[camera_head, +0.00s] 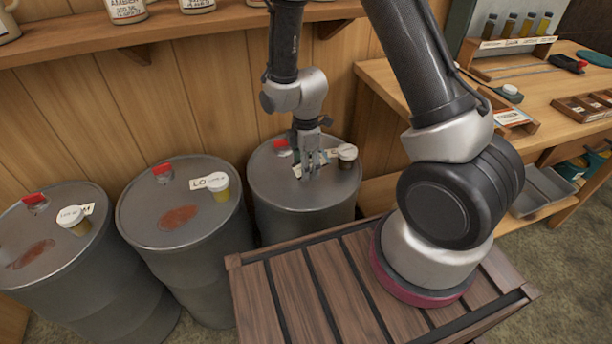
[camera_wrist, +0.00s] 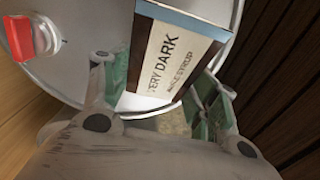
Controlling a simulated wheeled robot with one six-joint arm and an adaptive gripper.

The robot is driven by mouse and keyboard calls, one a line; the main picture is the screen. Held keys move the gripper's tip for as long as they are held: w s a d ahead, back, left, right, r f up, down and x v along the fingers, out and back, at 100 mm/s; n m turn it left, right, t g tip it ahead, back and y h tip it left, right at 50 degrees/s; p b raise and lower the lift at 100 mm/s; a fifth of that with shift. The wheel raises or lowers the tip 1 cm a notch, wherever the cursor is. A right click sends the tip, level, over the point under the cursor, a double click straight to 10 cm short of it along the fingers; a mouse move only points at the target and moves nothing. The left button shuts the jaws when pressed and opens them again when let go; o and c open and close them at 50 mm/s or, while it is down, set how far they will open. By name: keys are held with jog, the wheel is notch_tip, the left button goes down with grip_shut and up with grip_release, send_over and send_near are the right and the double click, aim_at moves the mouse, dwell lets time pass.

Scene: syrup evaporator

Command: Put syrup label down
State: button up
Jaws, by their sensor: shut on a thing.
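The syrup label (camera_wrist: 172,65) is a cream card reading "VERY DARK" with a blue strip and dark brown edges. It sits between the green-padded fingers of my gripper (camera_wrist: 158,88) in the wrist view. In the head view my gripper (camera_head: 313,163) points down over the top of the rightmost grey drum (camera_head: 268,187), and it is shut on the label, which is mostly hidden there. A small jar of dark syrup with a pale lid (camera_head: 347,155) stands on this drum just right of my gripper. I cannot tell whether the label touches the drum top.
The drum's red cap (camera_wrist: 35,38) lies left of my gripper. The middle drum (camera_head: 150,215) and left drum (camera_head: 20,223) carry jars and label cards. A shelf (camera_head: 180,22) of jugs runs above. A workbench (camera_head: 400,85) with sample bottles stands right.

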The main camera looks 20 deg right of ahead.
aim_at(306, 186)
jog(key=shift+f, duration=2.35)
jog(key=shift+f, duration=0.6)
jog(key=o, duration=0.7)
jog(key=shift+c, duration=0.2)
